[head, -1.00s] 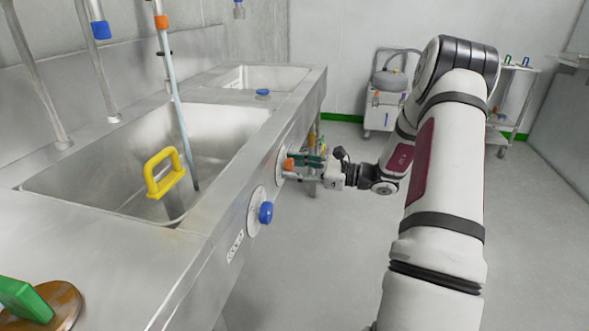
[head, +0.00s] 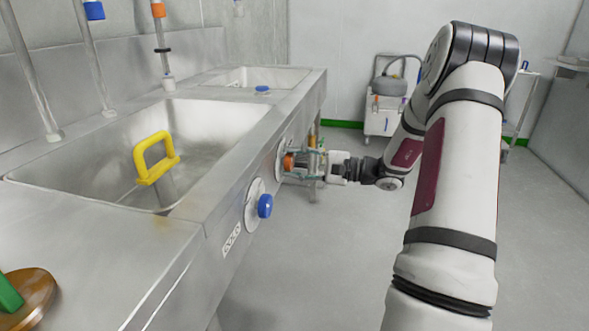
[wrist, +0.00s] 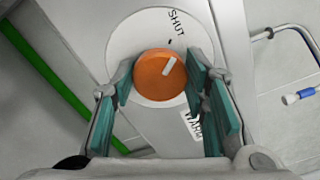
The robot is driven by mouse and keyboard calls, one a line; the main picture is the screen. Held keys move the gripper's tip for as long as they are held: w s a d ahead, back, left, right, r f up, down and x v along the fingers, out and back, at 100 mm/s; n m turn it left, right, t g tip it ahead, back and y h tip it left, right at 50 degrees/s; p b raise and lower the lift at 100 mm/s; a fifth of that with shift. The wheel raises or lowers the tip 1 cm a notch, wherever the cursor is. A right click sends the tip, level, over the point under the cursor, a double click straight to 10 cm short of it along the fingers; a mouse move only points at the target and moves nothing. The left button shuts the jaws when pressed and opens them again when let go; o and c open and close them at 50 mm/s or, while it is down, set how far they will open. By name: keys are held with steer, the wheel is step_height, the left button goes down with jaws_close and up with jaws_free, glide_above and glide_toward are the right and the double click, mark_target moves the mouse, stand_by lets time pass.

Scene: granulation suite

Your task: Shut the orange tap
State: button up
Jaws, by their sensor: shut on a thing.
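The orange tap (head: 289,162) is a round knob on a white dial on the front face of the steel sink unit. In the wrist view the orange knob (wrist: 150,83) has a white pointer aimed up and slightly right, close to the tick under SHUT. A WARM label sits at the dial's lower right. My gripper (wrist: 158,86) is shut on the knob, one green-padded finger on each side; it also shows in the head view (head: 301,163). The spout with the orange band (head: 160,25) hangs over the near basin with no stream visible below it.
A blue knob (head: 264,206) is nearer on the same front face. A yellow handle (head: 155,158) stands in the near basin (head: 215,120). A wheeled machine (head: 386,100) stands at the back wall. The floor right of the sink is clear.

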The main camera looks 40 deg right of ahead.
steer(key=shift+f+n+b, duration=0.1)
steer(key=shift+n+b, duration=0.35)
steer(key=shift+n, duration=0.25)
steer(key=o, duration=1.1)
steer(key=shift+o, duration=0.2)
steer(key=shift+s+d, duration=0.1)
steer(key=v, duration=1.1)
steer(key=shift+s+d, duration=0.25)
steer(key=shift+s, duration=0.05)
